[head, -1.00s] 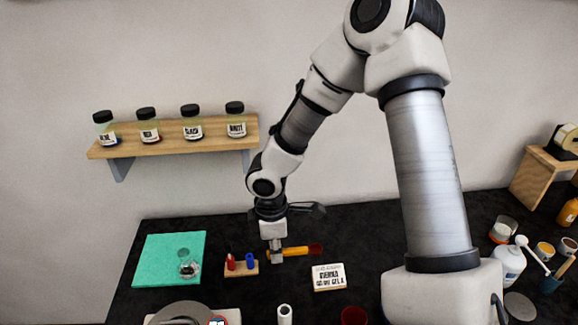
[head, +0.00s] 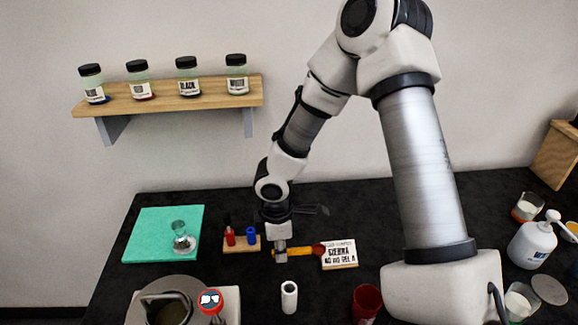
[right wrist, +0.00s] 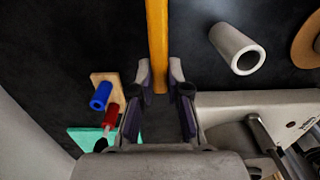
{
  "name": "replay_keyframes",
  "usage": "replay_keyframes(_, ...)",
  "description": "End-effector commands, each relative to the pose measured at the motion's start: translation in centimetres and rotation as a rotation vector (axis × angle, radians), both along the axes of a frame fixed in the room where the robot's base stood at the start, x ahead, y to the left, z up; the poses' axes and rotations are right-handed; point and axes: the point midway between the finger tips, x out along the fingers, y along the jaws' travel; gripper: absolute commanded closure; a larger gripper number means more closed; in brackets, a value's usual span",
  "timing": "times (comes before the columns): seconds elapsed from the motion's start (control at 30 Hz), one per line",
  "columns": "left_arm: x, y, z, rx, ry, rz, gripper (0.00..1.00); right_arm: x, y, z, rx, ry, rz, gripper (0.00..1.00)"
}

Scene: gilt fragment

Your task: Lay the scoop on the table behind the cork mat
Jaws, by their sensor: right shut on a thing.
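The scoop has a yellow-orange handle and a dark red head (head: 318,249). My right gripper (head: 281,251) is shut on the handle near its end, and the scoop points right in the head view. In the right wrist view the handle (right wrist: 157,40) runs up from between the fingers (right wrist: 160,82). I cannot tell whether the scoop touches the black table (head: 200,290). A round brown disc, likely the cork mat (right wrist: 303,48), shows partly at the right wrist view's right edge, with something on it cut off. It is not seen in the head view. My left gripper is not in view.
A wooden rack (head: 241,246) with red and blue items stands left of the gripper. A lettered card (head: 340,254) lies by the scoop's head. A white tube (head: 289,297) stands in front, a red cup (head: 367,303) front right. A green mat (head: 150,235) holds a glass vessel.

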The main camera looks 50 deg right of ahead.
Motion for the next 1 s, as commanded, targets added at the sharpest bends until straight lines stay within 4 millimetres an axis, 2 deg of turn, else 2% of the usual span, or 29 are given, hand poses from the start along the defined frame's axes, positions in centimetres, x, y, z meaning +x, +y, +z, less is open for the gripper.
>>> replay_keyframes(0.03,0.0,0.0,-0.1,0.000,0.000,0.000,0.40,-0.1,0.0,-1.2,-0.001,0.005,0.001,1.00)
replay_keyframes(0.33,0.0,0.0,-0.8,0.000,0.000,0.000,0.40,0.0,0.0,-6.2,-0.001,0.003,0.001,1.00)
replay_keyframes(0.6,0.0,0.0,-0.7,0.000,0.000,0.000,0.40,0.0,0.0,-6.7,0.000,0.000,0.000,1.00)
replay_keyframes(0.9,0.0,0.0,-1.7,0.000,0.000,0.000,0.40,0.0,0.0,-7.6,0.001,-0.001,0.000,1.00)
replay_keyframes(0.93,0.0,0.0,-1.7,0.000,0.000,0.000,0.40,0.0,0.0,-7.6,0.001,-0.001,0.000,0.81)
replay_keyframes(1.0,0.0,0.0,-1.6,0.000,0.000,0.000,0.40,0.0,0.0,-7.4,0.001,-0.001,0.000,0.60)
